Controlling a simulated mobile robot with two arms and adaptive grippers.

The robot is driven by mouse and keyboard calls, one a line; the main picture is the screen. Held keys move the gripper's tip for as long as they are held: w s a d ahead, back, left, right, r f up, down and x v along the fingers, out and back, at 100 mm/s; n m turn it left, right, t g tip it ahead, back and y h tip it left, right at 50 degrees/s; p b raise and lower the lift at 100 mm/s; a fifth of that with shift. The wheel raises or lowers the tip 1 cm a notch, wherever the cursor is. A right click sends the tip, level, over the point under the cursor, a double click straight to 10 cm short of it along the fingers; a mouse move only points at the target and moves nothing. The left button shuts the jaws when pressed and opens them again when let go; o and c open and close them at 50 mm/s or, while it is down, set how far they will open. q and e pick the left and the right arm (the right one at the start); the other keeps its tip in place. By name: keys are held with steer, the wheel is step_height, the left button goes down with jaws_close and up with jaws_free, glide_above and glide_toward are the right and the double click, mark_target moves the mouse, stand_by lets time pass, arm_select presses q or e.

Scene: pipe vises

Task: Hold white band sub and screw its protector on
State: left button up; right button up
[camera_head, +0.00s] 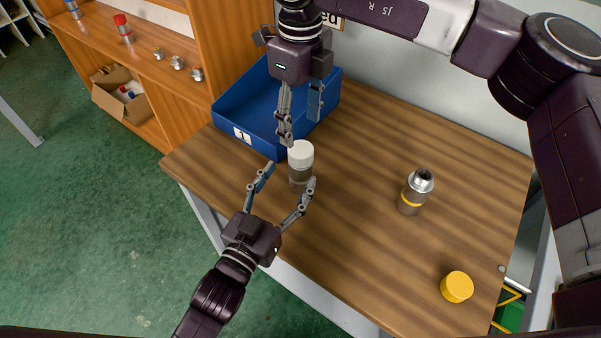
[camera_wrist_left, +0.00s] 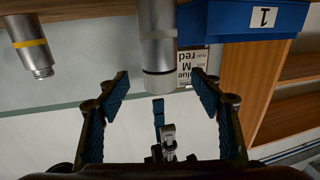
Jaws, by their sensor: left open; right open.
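The white band sub (camera_head: 299,179) stands upright on the wooden table in front of the blue bin. Its white protector (camera_head: 301,152) sits on its top; how tightly, I cannot tell. My left gripper (camera_head: 291,174) is open, with one finger on each side of the sub. In the left wrist view, which is upside down, the sub (camera_wrist_left: 157,52) stands between and beyond the open left fingers (camera_wrist_left: 160,88). My right gripper (camera_head: 300,131) is open, pointing down just above and behind the protector. It also shows in the wrist view (camera_wrist_left: 160,105).
A yellow band sub (camera_head: 410,200) stands bare-topped to the right, with a yellow protector (camera_head: 457,287) near the table's front right. The blue bin (camera_head: 252,112) is close behind both grippers. A wooden shelf (camera_head: 160,70) stands at left. The table's middle is clear.

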mark_target(297, 165)
arm_select(q)
steer(key=x, duration=0.6)
steer(key=shift+w+d, duration=0.15)
steer(key=shift+w, duration=0.15)
jaws_close()
